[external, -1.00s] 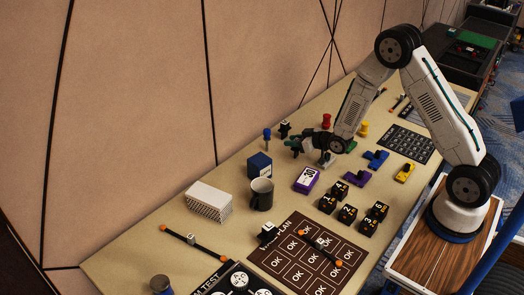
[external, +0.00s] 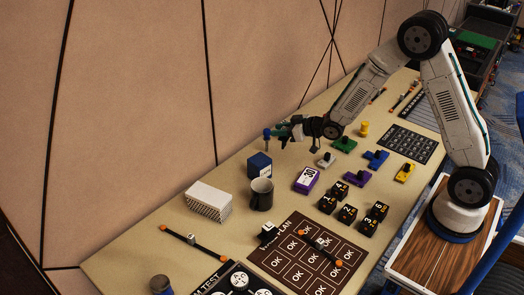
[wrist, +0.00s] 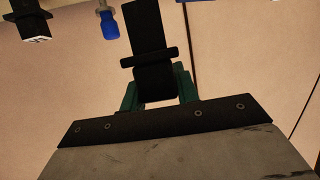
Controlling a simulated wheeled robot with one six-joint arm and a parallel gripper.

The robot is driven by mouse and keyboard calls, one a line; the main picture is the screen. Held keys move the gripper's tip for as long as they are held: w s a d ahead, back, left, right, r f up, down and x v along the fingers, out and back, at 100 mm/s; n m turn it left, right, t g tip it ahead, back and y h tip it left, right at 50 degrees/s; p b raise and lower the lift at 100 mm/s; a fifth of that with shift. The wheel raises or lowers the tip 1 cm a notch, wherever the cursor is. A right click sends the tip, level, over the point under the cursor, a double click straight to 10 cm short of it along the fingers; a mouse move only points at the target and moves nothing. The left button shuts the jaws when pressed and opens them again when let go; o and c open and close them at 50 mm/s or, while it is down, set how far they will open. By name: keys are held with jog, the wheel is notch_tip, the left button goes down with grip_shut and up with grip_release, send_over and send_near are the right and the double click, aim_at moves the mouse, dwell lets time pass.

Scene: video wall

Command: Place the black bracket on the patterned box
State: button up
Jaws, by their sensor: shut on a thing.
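My gripper (external: 290,132) is level, beside the wall, above the far edge of the table. In the wrist view its green fingers (wrist: 157,92) are shut on the black bracket (wrist: 148,45), a dark piece with a crossbar that sticks out beyond them. In the external view the bracket is small and dark at the gripper's tip, hard to tell from the fingers. The patterned box (external: 208,203), white with a fine pattern on its side, stands on the table near the wall, left of and nearer than the gripper. Its top looks clear. It does not show in the wrist view.
A blue-handled screwdriver (external: 267,134) stands upright just beyond the gripper. A blue box (external: 260,165) and a dark mug (external: 261,194) stand between gripper and patterned box. A black block with a white face (wrist: 35,25) shows in the wrist view. The wall (external: 130,110) is close behind.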

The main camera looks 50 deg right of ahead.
jog(key=s+a+r+n+g+y, duration=0.1)
jog(key=s+a+n+g+y, duration=0.2)
jog(key=a, duration=1.1)
jog(key=s+a+r+n+g+y, duration=0.1)
jog(key=s+a+r+n+y, duration=0.35)
jog(key=a, duration=1.05)
jog(key=m+h, duration=0.2)
send_over(203, 194)
notch_tip(203, 194, down, 5)
jog(key=shift+f+n+y, duration=0.25)
jog(key=shift+f, duration=1.15)
jog(key=o, duration=1.1)
jog(key=shift+f, duration=0.15)
